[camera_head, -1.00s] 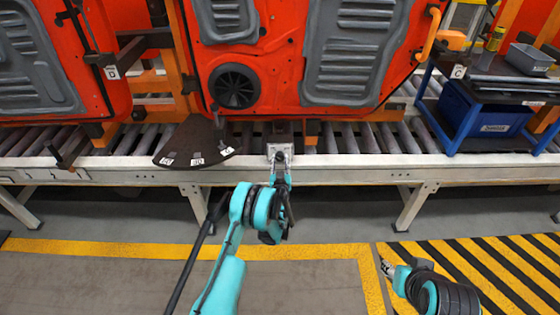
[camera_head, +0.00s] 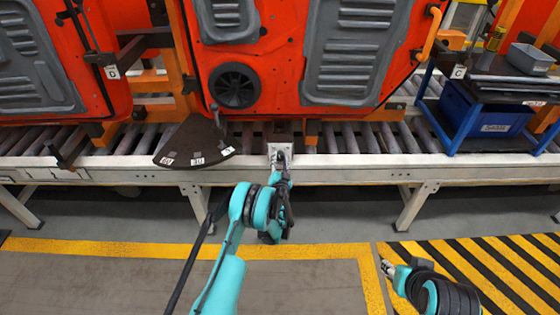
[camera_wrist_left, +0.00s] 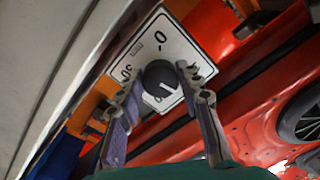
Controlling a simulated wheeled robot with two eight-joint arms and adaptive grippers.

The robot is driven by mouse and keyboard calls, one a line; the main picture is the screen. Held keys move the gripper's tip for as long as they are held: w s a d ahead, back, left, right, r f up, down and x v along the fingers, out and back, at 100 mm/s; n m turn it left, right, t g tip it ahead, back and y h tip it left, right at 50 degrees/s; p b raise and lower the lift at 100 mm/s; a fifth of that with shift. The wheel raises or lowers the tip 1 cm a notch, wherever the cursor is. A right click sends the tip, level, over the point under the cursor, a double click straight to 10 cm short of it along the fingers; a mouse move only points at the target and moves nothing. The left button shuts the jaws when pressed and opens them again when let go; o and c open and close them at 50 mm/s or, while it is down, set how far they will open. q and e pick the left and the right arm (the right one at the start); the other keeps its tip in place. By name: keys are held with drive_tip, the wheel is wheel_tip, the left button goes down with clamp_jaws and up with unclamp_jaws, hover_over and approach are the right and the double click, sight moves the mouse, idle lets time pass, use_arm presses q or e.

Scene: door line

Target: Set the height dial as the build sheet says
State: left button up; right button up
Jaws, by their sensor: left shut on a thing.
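The height dial's white plate (camera_head: 272,147) is on the conveyor's front rail, below the orange-red door. In the left wrist view the plate (camera_wrist_left: 176,45) carries black marks, a 0 near its top corner and what looks like 30 at its left. The dark round knob (camera_wrist_left: 158,76) has a white pointer line towards its lower right. My left gripper (camera_head: 281,168) is shut on the knob, with a finger on each side in the left wrist view (camera_wrist_left: 160,84). My right gripper (camera_head: 387,267) is low at the right, away from the rail; its jaws are unclear. I see no readable build sheet.
A dark fan-shaped plate (camera_head: 190,142) with small white labels juts out left of the dial. Red doors (camera_head: 285,70) stand over the rollers (camera_head: 370,138). A blue cart (camera_head: 490,110) with bins stands at the right. The floor in front is clear.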

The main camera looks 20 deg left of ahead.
use_arm(q)
drive_tip(key=m, duration=1.1)
drive_tip(key=shift+r, duration=0.1)
drive_tip(key=m, duration=0.3)
drive_tip(key=shift+m, duration=0.4)
drive_tip(key=m, duration=0.3)
drive_tip(key=shift+m, duration=0.3)
drive_tip(key=m, duration=0.3)
drive_tip(key=shift+r+m, duration=0.1)
drive_tip(key=shift+m, duration=0.2)
drive_tip(key=m, duration=0.3)
drive_tip(key=shift+m, duration=2.1)
